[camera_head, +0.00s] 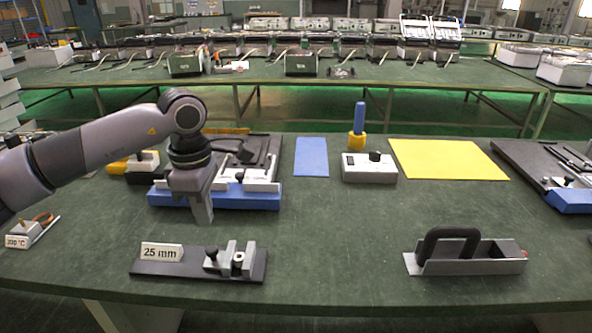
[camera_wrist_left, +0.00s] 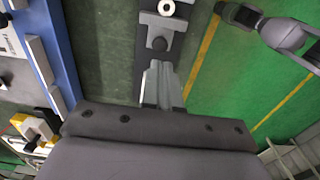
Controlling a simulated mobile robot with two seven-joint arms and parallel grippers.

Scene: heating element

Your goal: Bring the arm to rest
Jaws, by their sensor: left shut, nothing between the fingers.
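My left arm comes in from the left in the head view. Its gripper (camera_head: 202,215) points down, shut and empty, in front of the blue-based fixture (camera_head: 215,201) and above the table. Its closed fingers show in the left wrist view (camera_wrist_left: 162,88). The dark plate marked 25 mm (camera_head: 200,265), with a grey metal block (camera_head: 232,260), lies nearer the front edge, apart from the fingers. Part of the plate also shows in the left wrist view (camera_wrist_left: 146,62). My right gripper cannot be made out.
The green table (camera_head: 330,235) is clear in the middle. A dark-handled grey holder (camera_head: 470,265) stands front right. Behind are a white box (camera_head: 369,171), a blue-and-yellow tool (camera_head: 358,125), a blue mat (camera_head: 311,157) and a yellow mat (camera_head: 450,160). A 200 °C label block (camera_head: 18,241) stands far left.

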